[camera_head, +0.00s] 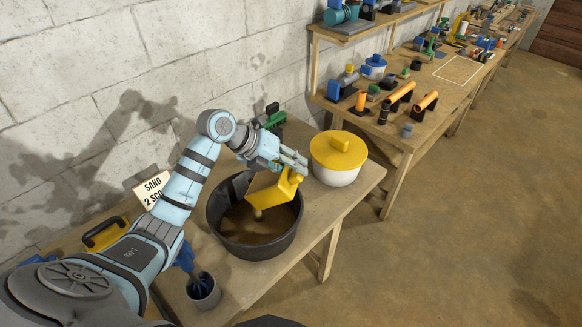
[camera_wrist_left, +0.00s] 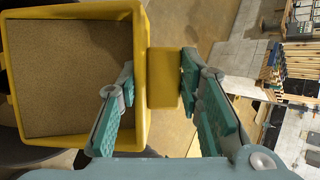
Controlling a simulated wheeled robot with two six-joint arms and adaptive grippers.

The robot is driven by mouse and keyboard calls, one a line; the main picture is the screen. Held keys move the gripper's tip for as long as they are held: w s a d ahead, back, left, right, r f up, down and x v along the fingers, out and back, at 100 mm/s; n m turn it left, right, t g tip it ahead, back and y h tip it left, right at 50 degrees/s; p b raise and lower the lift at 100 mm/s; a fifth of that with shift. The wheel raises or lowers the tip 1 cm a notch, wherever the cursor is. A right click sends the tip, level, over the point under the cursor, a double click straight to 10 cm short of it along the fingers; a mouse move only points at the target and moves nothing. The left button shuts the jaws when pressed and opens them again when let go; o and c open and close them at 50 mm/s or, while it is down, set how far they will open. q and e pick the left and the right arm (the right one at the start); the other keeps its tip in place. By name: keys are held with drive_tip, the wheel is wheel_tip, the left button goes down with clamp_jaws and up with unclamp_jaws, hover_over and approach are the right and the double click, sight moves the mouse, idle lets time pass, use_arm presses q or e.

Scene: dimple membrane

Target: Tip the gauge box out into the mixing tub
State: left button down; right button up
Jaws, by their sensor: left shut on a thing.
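The yellow gauge box (camera_head: 270,192) is in the air over the black mixing tub (camera_head: 249,252), tilted. A brown sand-like stream or clump shows below its lower edge, above brown material in the tub. My left gripper (camera_head: 295,166) is shut on the box's yellow handle. In the left wrist view the handle (camera_wrist_left: 165,80) lies between the fingers of my left gripper (camera_wrist_left: 158,72), and the box (camera_wrist_left: 143,70) beside them shows brown sand (camera_wrist_left: 75,75) inside. The box hides part of the tub's inside. My right gripper is not in view.
A white pot with a yellow lid (camera_head: 337,148) stands close right of the tub. A grey cup (camera_head: 203,292) with a blue tool stands in front. A sand sign (camera_head: 153,190) and a yellow-handled item (camera_head: 105,235) are at left. Another bench (camera_head: 420,125) holds several items.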

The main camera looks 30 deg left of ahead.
use_arm(q)
drive_tip(key=shift+a+r, duration=0.1)
drive_tip(key=shift+s+a+r+n+t+h+b, duration=0.2)
drive_tip(key=shift+a+r+h+b, duration=0.2)
drive_tip(key=shift+a+r+h, duration=0.15)
drive_tip(key=shift+s+a+r+n+t+h+b, duration=0.1)
drive_tip(key=shift+a+r+t+h+b, duration=0.1)
drive_tip(key=shift+a+r+h+b, duration=0.3)
drive_tip(key=shift+s+a+r+h, duration=0.1)
drive_tip(key=shift+r+h, duration=0.25)
drive_tip(key=shift+s+a+r+n+t+h+b, duration=0.15)
drive_tip(key=shift+a+r+n+t+h+b, duration=0.2)
drive_tip(key=shift+a+h+b, duration=0.3)
drive_tip(key=shift+s+a+r+n+t+h+b, duration=0.15)
drive_tip(key=shift+a+r+h+b, duration=0.3)
drive_tip(key=shift+a+b, duration=0.4)
